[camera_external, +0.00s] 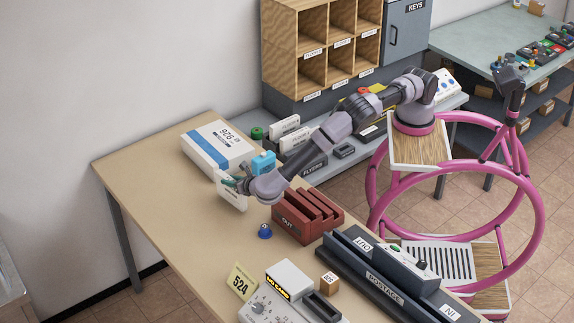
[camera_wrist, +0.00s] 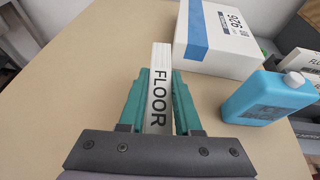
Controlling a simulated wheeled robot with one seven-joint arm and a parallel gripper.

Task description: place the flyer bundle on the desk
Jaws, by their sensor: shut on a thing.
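My gripper (camera_external: 242,184) is over the desk (camera_external: 185,225), in front of the white and blue box. It is shut on a slim white bundle (camera_external: 230,193). In the wrist view, the green fingers of my gripper (camera_wrist: 160,100) press its two sides, and the bundle (camera_wrist: 160,62) stands on edge with "FLOOR" readable on it. The word "flyer" is not readable on it. I cannot tell whether its lower edge touches the desk. A dark holder labelled "FLYERS" (camera_external: 314,167) stands beyond my arm, partly hidden.
The desk's left part is bare.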

